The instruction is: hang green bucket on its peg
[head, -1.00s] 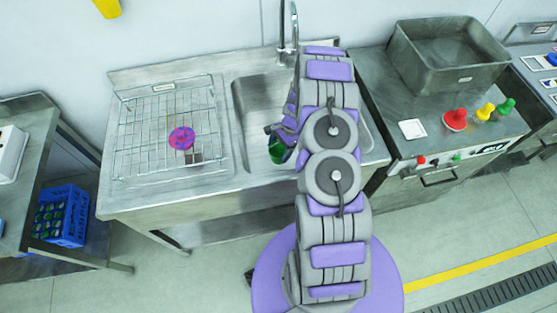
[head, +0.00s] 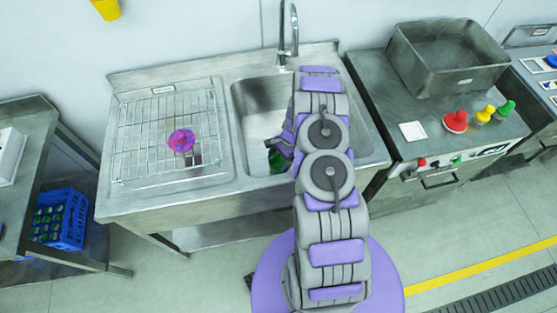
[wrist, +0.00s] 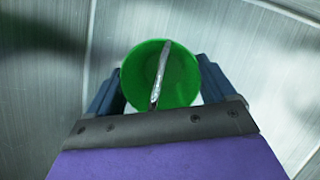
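The green bucket (head: 277,160) is low in the sink basin, partly hidden by my arm and gripper. In the wrist view the green bucket (wrist: 183,75) is seen from above, its mouth facing the camera. Its thin pale handle (wrist: 160,72) crosses the mouth. My gripper (wrist: 159,70) is above the bucket, its dark fingers spread apart on either side in the picture, with the handle line between them. The fingers do not visibly close on anything. It also shows over the basin in the head view (head: 275,143). No peg for the green bucket is visible.
A wire rack (head: 135,145) with a pink and purple object (head: 181,141) is left of the sink basin (head: 250,120). The faucet (head: 288,35) stands behind it. A yellow item (head: 107,9) is on the wall, top left. A metal bin (head: 450,60) and colored knobs are right.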

